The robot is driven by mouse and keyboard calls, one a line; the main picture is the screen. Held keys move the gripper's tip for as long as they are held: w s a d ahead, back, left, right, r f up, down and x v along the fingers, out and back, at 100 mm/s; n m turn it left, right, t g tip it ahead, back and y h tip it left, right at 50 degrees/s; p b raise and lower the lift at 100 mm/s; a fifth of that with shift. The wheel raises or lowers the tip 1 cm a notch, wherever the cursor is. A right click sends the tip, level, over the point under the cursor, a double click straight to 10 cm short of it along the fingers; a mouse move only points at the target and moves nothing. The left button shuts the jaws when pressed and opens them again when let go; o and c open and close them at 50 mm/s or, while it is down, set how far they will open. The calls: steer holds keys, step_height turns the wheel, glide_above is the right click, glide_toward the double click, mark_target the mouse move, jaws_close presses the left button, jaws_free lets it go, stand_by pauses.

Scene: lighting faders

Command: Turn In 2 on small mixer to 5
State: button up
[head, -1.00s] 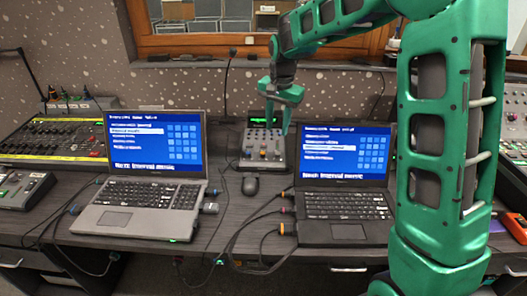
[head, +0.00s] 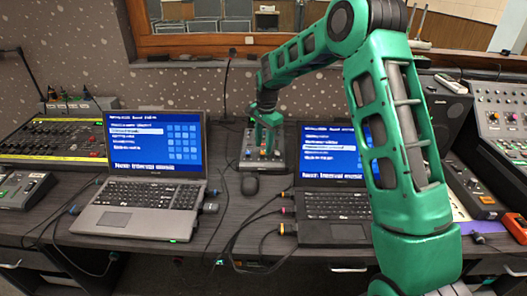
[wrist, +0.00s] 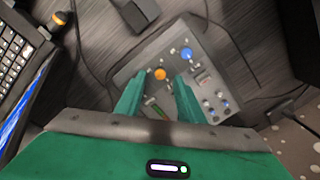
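The small mixer (head: 247,158) is a grey box on the desk between two laptops. Its panel also shows in the wrist view (wrist: 130,72), with an orange knob (wrist: 161,74), a blue knob (wrist: 187,54) and several smaller controls. No label is readable, so I cannot tell which control is In 2. My gripper (head: 268,148) points down over the mixer. In the wrist view its fingers (wrist: 157,88) are apart with nothing held between them. The orange knob appears just beyond the gap between the fingertips; I cannot tell their height above it. My gripper hides part of the panel.
A laptop (head: 140,195) stands left of the mixer and another (head: 335,205) stands right, close to my arm. A larger mixing desk (head: 50,138) is at far left, and a speaker (head: 448,115) at right.

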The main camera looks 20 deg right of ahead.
mark_target(263, 153)
steer(key=shift+w+f, duration=0.1)
steer(key=shift+f, duration=1.45)
